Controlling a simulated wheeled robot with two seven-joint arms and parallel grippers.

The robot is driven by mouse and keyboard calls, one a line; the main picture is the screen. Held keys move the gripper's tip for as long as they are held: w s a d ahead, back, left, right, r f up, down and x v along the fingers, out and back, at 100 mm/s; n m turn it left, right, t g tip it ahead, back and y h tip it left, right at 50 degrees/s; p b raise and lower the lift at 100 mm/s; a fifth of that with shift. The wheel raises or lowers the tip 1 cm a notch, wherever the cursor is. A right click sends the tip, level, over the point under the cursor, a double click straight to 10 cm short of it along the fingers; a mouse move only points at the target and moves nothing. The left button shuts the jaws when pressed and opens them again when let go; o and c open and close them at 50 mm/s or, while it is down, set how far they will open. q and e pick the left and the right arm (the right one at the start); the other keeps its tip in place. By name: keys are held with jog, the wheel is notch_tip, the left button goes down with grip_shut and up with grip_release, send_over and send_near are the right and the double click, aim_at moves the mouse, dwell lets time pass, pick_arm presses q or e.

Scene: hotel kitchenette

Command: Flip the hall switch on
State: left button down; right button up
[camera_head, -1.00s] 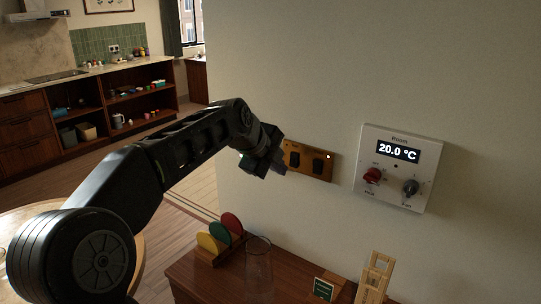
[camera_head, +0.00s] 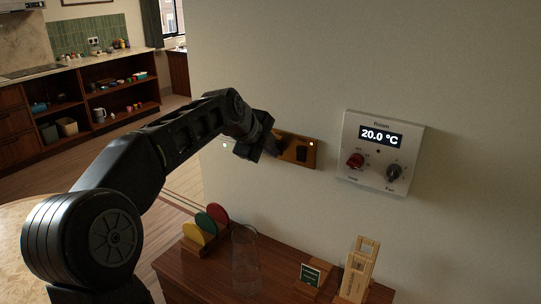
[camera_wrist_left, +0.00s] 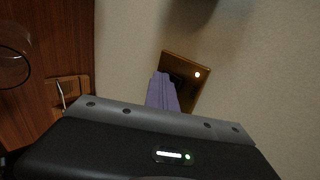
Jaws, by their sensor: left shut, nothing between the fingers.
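A brass switch plate (camera_head: 291,160) is on the wall, with a small lit lamp at its right end. Its right dark rocker (camera_head: 302,153) shows clearly. My left gripper (camera_head: 279,144) is in front of the plate's left part and mostly hides the left rocker there. In the left wrist view the shut fingers (camera_wrist_left: 162,92) overlap the plate (camera_wrist_left: 197,84), which also shows its lit lamp. I cannot tell whether the fingertips touch a rocker. The labels are too small to read. My right gripper is not in view.
A white thermostat panel (camera_head: 381,172) reading 20.0 °C, with two knobs, is on the wall to the right. Below, a wooden cabinet top (camera_head: 212,266) holds a clear glass (camera_head: 245,262), coloured discs in a rack (camera_head: 206,224), a small sign (camera_head: 311,275) and a wooden stand (camera_head: 358,270).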

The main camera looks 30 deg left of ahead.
pick_arm(q)
jog(key=shift+w+r+p, duration=0.1)
jog(key=shift+r+p, duration=0.4)
jog(key=shift+r, duration=0.45)
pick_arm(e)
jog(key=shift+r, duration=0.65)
pick_arm(q)
jog(key=shift+d+f, duration=0.1)
jog(key=shift+f, duration=0.05)
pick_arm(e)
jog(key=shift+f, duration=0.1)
